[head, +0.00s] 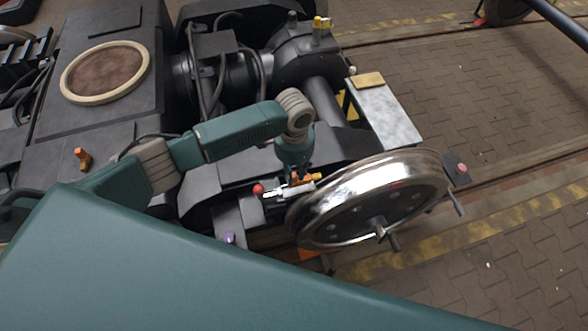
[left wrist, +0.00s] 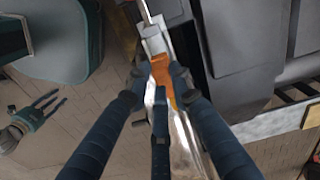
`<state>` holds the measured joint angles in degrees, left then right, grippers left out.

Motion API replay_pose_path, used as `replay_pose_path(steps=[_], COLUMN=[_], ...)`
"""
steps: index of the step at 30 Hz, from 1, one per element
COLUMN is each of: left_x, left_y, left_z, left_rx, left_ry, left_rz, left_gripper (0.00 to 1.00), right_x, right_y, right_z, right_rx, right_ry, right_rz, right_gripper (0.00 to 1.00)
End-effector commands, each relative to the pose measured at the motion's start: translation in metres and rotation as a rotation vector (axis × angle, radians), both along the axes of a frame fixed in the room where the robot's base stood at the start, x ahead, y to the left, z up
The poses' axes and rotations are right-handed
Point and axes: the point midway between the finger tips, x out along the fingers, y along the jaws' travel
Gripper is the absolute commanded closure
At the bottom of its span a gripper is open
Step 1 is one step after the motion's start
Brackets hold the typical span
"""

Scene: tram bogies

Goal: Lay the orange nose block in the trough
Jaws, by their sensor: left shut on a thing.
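The orange nose block (head: 300,179) is between the fingers of my left gripper (head: 296,176), just behind the shiny wheel. In the left wrist view the orange block (left wrist: 161,70) lies between the two dark fingertips of the left gripper (left wrist: 158,98), which is shut on it. A pale grey metal piece (head: 280,191) with a red ball end is right by the block. It also shows in the left wrist view (left wrist: 153,38), just beyond the block; I cannot tell whether they touch, and the trough's inside is hidden. My right gripper (left wrist: 42,112) shows small and open in the left wrist view.
The big shiny wheel (head: 370,200) stands close on the right. A grey slab (head: 384,112) with a yellowish block (head: 368,80) is behind it. A purple piece (head: 230,238) is below. Paving at right is open.

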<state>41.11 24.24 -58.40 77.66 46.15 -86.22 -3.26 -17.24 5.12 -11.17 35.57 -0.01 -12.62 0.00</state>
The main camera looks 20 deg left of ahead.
Motion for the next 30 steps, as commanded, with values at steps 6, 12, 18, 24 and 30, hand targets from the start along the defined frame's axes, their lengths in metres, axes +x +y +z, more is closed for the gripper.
replay_pose_path(steps=[6, 12, 18, 24, 30], left_x=[0.000, 0.001, 0.001, 0.000, 0.001], left_y=[0.000, 0.000, 0.000, 0.000, 0.000], left_z=[-0.016, -0.020, -0.020, -0.020, -0.019], left_rx=[0.000, 0.000, 0.000, 0.000, 0.000], left_ry=[-0.001, -0.001, -0.001, -0.001, -0.001], left_rz=[-0.001, -0.001, -0.001, -0.001, 0.001], left_gripper=[1.00, 1.00, 1.00, 1.00, 1.00], right_x=[-0.001, -0.001, -0.001, -0.001, -0.001], right_y=[0.007, 0.018, 0.017, 0.012, 0.008], right_z=[-0.009, -0.011, -0.010, -0.010, -0.009], right_rx=[0.008, 0.020, 0.019, 0.014, 0.009], right_ry=[0.001, 0.001, 0.001, 0.001, 0.001], right_rz=[0.000, 0.001, 0.003, 0.004, 0.003], right_gripper=[0.60, 0.60, 0.60, 0.60, 0.60])
